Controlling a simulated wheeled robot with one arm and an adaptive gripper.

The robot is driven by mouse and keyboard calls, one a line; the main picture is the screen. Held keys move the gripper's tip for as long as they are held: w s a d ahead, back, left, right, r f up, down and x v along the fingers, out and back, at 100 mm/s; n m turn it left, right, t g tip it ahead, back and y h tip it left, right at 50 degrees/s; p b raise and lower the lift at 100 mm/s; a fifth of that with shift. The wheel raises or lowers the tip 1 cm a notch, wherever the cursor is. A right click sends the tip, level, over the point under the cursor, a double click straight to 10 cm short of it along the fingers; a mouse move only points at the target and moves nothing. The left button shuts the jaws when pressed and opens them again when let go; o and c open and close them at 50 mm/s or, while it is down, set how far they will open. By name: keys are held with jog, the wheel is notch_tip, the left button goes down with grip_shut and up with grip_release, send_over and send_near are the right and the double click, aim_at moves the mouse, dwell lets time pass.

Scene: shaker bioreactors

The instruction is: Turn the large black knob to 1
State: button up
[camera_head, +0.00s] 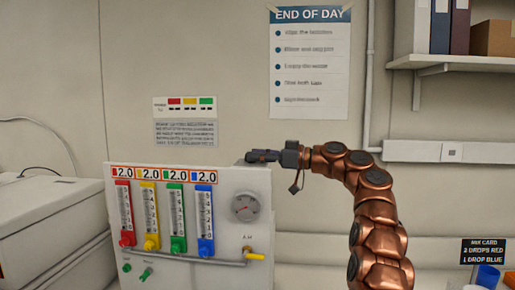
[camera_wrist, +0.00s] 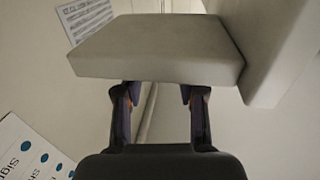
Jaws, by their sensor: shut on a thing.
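I cannot make out a large black knob in either view. My gripper (camera_head: 262,156) is at the top right corner of the pale control box (camera_head: 228,185), with my arm reaching in from the right. In the wrist view its two fingers (camera_wrist: 159,92) stand a little apart. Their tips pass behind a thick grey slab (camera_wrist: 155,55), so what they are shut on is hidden. A round grey dial (camera_head: 245,207) is on the box's front, below my gripper.
The box front carries several coloured flow tubes (camera_head: 178,220), small green knobs (camera_head: 146,273) and a yellow valve handle (camera_head: 255,256). A white machine (camera_head: 50,215) stands at left. A poster (camera_head: 310,65) hangs behind. A blue cup (camera_head: 488,276) is at lower right.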

jog(key=shift+w+f+n+g+p, duration=0.2)
jog(key=shift+n+g+p, duration=0.5)
jog(key=shift+p, duration=1.6)
jog(key=shift+f+g+p, duration=0.3)
jog(key=shift+g+p, duration=0.4)
jog(key=shift+p, duration=0.25)
jog(key=o, duration=1.1)
jog(key=shift+r+y, duration=0.15)
jog(key=shift+y, duration=0.15)
jog(key=shift+o, duration=0.2)
jog(key=shift+r, duration=0.1)
jog(key=shift+d, duration=0.1)
jog(key=shift+s+d, duration=0.1)
jog(key=shift+d, duration=0.2)
jog(key=s+d, duration=0.1)
jog(key=d, duration=0.5)
jog(key=shift+s+d, duration=0.2)
jog(key=shift+d, duration=0.15)
